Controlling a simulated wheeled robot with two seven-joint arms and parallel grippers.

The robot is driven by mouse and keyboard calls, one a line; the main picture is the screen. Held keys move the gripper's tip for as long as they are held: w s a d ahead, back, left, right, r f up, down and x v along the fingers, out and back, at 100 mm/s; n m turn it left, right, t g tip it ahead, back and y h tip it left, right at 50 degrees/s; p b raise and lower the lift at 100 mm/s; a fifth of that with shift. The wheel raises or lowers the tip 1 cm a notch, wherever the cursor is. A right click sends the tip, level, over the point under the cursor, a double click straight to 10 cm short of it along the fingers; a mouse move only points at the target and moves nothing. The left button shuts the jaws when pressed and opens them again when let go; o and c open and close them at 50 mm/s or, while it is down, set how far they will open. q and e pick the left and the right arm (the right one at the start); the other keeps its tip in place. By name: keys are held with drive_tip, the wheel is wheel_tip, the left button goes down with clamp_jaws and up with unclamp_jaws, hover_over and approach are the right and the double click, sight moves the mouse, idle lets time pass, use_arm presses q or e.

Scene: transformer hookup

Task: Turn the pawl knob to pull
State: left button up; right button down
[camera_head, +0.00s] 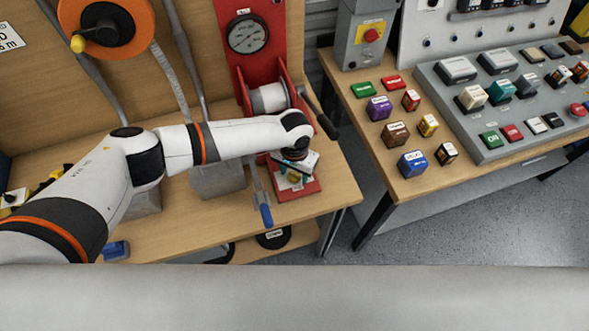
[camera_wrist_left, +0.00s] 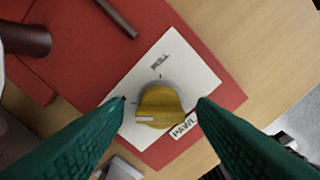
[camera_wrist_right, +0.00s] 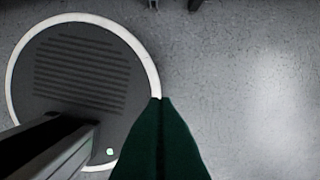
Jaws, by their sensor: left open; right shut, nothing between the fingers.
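The pawl knob (camera_wrist_left: 160,104) is a round yellow knob with a raised grip bar, on a white plate (camera_wrist_left: 192,72) on a red base (camera_wrist_left: 225,88). In the left wrist view a white mark on it points to the lower left, and a "PAWL" label sits beside it. A small printed word on the plate is hard to read. My left gripper (camera_wrist_left: 161,101) is open, its green fingers on either side of the knob; contact is not clear. In the head view the left gripper (camera_head: 297,166) covers most of the knob. My right gripper (camera_wrist_right: 162,103) is shut and empty over the floor.
A red winch stand with a gauge (camera_head: 248,36) and a dark-handled crank (camera_head: 327,123) stands just behind the left gripper. A blue-handled tool (camera_head: 265,214) lies near the bench's front edge. A second table (camera_head: 350,95) to the right holds several coloured blocks and a control panel.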

use_arm(q)
drive_tip(key=shift+w+f, duration=0.1)
drive_tip(key=shift+c, duration=0.3)
drive_tip(key=c, duration=0.9)
use_arm(e)
drive_tip(key=shift+s, duration=0.85)
